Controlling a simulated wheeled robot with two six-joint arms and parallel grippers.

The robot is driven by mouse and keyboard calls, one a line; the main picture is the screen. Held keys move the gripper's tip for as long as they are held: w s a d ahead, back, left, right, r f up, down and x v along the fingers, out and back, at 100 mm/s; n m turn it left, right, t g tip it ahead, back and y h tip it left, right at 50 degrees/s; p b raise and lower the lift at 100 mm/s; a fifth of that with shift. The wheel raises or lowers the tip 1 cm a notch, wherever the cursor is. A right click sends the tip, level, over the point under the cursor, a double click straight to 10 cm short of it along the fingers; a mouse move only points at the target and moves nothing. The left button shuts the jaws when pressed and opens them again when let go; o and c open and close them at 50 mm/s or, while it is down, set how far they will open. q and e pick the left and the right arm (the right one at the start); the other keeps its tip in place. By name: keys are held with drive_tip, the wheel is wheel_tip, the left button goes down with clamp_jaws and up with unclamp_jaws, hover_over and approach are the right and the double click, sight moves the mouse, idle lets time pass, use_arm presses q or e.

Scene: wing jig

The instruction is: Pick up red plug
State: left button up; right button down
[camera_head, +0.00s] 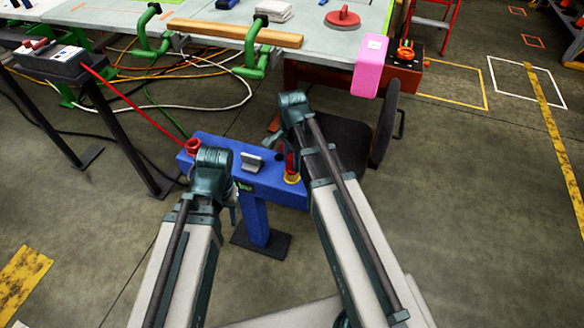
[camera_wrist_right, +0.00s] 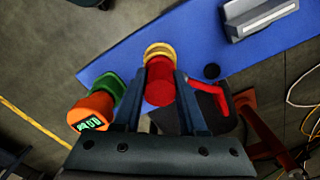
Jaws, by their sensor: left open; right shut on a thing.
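The red plug (camera_wrist_right: 160,82) is between the two fingers of my right gripper (camera_wrist_right: 161,90) in the right wrist view, and the gripper is shut on it. In the head view the red plug (camera_head: 289,161) shows just above a yellow ring (camera_head: 292,179) at the right end of the blue stand (camera_head: 272,185). I cannot tell whether the plug still touches the ring. My left gripper (camera_head: 234,203) is open at the left end of the stand, its fingers mostly hidden by its own wrist.
A grey block (camera_head: 252,162) sits on the stand, and a red ring-shaped part (camera_head: 192,147) with a red cable is at its left end. An orange device with a green display (camera_wrist_right: 93,112) is near my right gripper. A workbench (camera_head: 322,48) with green clamps stands behind.

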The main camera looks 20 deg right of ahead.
drive_tip(key=shift+r, duration=0.15)
wheel_tip(320, 180, up, 10)
drive_tip(key=p, duration=1)
drive_tip(key=shift+r+p, duration=1.4)
drive_tip(key=shift+p, duration=0.15)
drive_tip(key=shift+f, duration=0.1)
